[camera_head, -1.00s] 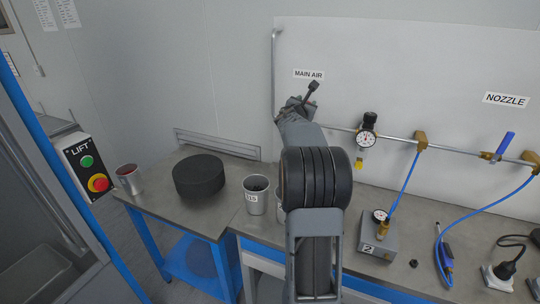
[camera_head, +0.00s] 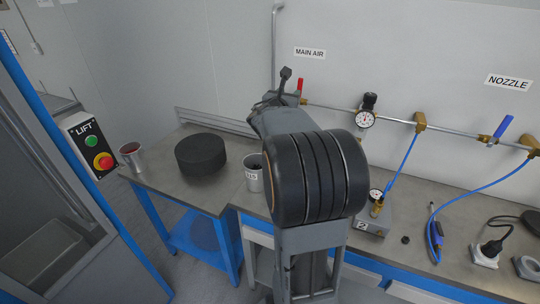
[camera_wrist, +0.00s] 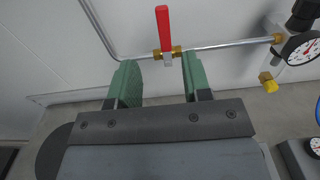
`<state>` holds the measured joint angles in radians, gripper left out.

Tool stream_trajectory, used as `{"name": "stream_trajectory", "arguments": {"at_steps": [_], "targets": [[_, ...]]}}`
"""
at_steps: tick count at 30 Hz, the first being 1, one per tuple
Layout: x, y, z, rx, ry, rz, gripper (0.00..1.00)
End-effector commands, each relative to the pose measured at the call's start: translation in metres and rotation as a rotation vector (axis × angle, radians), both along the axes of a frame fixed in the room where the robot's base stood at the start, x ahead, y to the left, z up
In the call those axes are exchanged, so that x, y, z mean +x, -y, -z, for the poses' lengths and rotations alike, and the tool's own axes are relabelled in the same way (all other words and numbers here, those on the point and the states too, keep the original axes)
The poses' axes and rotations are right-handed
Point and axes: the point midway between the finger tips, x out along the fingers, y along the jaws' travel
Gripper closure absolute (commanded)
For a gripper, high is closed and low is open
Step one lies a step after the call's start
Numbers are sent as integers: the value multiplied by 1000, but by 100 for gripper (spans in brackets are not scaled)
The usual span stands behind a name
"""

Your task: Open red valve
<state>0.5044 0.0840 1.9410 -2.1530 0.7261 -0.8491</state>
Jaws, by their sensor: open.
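The red valve handle (camera_wrist: 163,28) stands upright on a brass fitting (camera_wrist: 168,52) on the metal pipe in the wrist view. In the head view the red handle (camera_head: 300,86) shows just right of my gripper (camera_head: 274,99), under the MAIN AIR label. In the wrist view my gripper (camera_wrist: 158,75) is open, its two green fingers apart. The valve appears between and beyond the fingertips, with no visible contact. My arm hides the valve body in the head view.
A pressure gauge (camera_head: 364,119) sits on the pipe to the right. A blue-handled valve (camera_head: 502,127) is farther right, below the NOZZLE label. A black round block (camera_head: 201,154) and metal cups, one of them marked (camera_head: 254,176), stand on the bench.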

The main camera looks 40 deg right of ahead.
Motion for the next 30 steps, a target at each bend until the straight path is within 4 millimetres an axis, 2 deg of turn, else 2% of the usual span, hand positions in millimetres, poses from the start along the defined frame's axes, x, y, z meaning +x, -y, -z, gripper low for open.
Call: {"name": "stream_trajectory", "arguments": {"at_steps": [1, 5, 18, 30], "targets": [[-5, -11, 1, -1, 2, -3, 55], [-18, -28, 10, 149, 136, 41, 55], [-59, -92, 57, 648, 541, 234, 55], [-82, -134, 89, 924, 730, 381, 55]]}}
